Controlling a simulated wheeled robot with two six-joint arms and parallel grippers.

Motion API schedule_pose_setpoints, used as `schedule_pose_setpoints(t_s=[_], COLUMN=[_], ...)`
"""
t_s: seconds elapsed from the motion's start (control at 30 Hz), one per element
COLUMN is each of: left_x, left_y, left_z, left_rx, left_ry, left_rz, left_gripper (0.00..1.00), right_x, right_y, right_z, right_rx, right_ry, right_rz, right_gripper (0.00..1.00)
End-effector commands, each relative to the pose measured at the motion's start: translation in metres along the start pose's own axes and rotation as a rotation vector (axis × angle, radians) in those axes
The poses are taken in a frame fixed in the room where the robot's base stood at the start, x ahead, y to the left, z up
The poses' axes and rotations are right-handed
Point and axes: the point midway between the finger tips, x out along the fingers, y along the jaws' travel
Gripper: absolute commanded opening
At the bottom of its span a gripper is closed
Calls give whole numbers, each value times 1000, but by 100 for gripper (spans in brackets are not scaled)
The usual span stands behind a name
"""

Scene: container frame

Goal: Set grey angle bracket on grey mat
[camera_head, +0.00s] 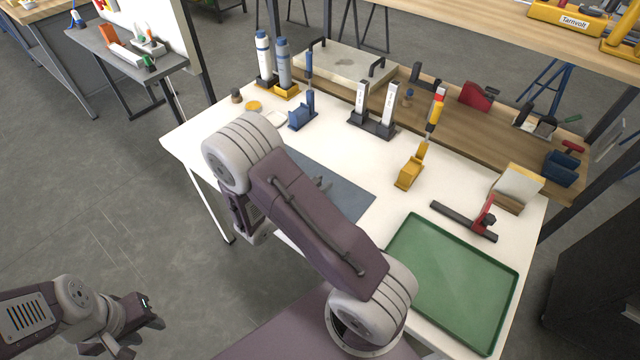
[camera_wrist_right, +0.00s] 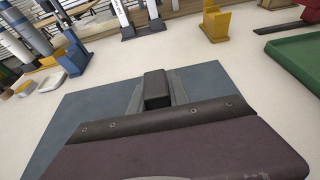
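The grey mat (camera_head: 345,190) lies flat on the white table, partly behind my right arm in the head view; it also fills much of the right wrist view (camera_wrist_right: 85,115). A small grey piece, apparently the grey angle bracket (camera_head: 321,183), shows over the mat beside my arm. In the right wrist view grey parts, likely the bracket (camera_wrist_right: 178,90), flank a dark block at my right gripper (camera_wrist_right: 156,90). Contact between bracket, fingers and mat is unclear. My left gripper (camera_head: 142,318) is off the table at lower left; its finger gap is unclear.
A green tray (camera_head: 455,285) lies at the table's right. A yellow holder (camera_head: 409,172), a red-and-black clamp (camera_head: 470,222), a stand with white posts (camera_head: 372,122), a blue holder (camera_head: 301,117) and bottles (camera_head: 264,58) stand around the mat. White tabletop is bare between them.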

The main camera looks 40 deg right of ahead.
Motion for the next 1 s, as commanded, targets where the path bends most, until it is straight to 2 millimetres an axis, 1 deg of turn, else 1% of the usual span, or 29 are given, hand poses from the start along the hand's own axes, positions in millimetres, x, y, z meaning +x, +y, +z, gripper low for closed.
schedule_pose_setpoints(t_s=[0.03, 0.07, 0.1, 0.33, 0.47, 0.57, 0.8, 0.9, 1.0], left_x=[0, 0, 0, 0, -4, -4, -7, -8, -9], left_y=[0, 0, 0, 0, 0, 0, 0, 0, 0], left_z=[0, 0, 0, 0, 0, 0, -1, -1, -1], left_rx=[0, 0, 0, 0, 0, 0, 0, 0, 0], left_ry=[0, 0, 0, 0, 0, 0, 0, 0, 0], left_rz=[0, 0, 0, 0, 0, 0, 0, 0, 0], left_gripper=[36, 36, 36, 36, 36, 36, 36, 36, 36], right_x=[0, 0, 0, 0, -4, -21, -76, -95, -110], right_y=[0, 0, 0, 0, 0, 2, 2, 2, 1], right_z=[0, 0, 0, 0, 5, 4, 3, 4, 3], right_rx=[0, 0, 0, 0, 0, 0, 0, 1, 1], right_ry=[0, 0, 0, 0, 0, 0, 1, 0, 0], right_rz=[0, 0, 0, 0, 2, 7, 7, 6, 3], right_gripper=[33, 41, 43, 43, 43, 43, 43, 43, 43])
